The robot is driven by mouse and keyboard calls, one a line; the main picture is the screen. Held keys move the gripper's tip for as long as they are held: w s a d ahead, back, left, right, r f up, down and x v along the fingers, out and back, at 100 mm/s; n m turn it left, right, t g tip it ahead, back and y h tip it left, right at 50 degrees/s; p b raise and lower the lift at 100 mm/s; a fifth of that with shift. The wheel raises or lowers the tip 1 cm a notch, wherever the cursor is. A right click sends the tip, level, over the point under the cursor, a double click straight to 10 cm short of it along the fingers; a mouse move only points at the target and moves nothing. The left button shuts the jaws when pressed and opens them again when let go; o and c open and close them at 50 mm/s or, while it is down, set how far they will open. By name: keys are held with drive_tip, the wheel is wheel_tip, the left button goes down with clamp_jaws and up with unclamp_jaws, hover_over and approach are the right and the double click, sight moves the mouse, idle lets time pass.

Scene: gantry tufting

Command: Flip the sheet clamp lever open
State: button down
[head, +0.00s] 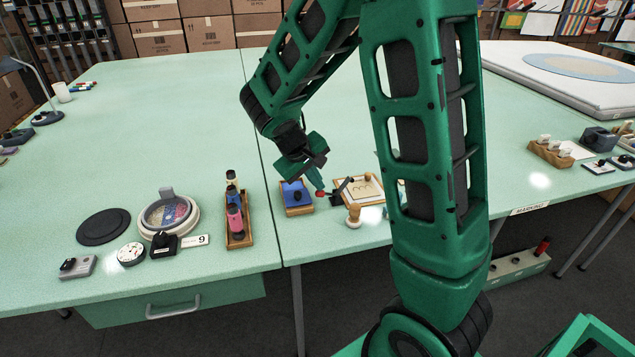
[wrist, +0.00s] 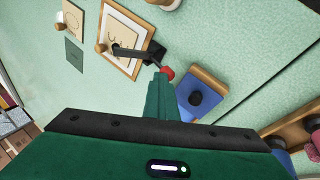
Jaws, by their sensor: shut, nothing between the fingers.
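The sheet clamp (head: 336,199) is a small black block with a black bar at the left edge of a wood-framed sheet (head: 366,187). In the wrist view the clamp (wrist: 156,54) sits at the frame's edge and its bar reaches over the sheet. Its lever ends in a red knob (head: 320,194), also seen in the wrist view (wrist: 167,72). My gripper (head: 318,186) is shut and empty, with its green fingertips (wrist: 164,82) right at the red knob. I cannot tell whether they touch it.
A wooden tray with a blue pad (head: 292,188) and black knob stands just left of the clamp. A wooden-handled tool (head: 354,213) stands in front of the frame. A rack of bottles (head: 238,232) is further left. The table behind is clear.

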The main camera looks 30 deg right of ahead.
drive_tip(key=shift+a+f, duration=0.2)
drive_tip(key=shift+a, duration=0.1)
drive_tip(key=r, duration=0.2)
drive_tip(key=d+r, duration=0.1)
drive_tip(key=shift+w+d+r, duration=0.2)
drive_tip(key=shift+r, duration=0.2)
drive_tip(key=v, duration=1)
drive_tip(key=shift+a, duration=0.2)
drive_tip(key=s+d+m+g+y, duration=0.1)
drive_tip(key=s+d+m, duration=0.1)
drive_tip(key=s+d, duration=0.35)
drive_tip(key=s+d+m+y, duration=0.1)
drive_tip(key=s+d+m, duration=0.15)
drive_tip(key=s, duration=0.55)
drive_tip(key=s+f+m+y, duration=0.1)
drive_tip(key=s, duration=0.6)
drive_tip(key=s+a+f+m+y, duration=0.1)
drive_tip(key=s+f+y, duration=0.1)
drive_tip(key=s, duration=0.5)
drive_tip(key=shift+f+g+y, duration=0.3)
drive_tip(key=shift+s, duration=0.15)
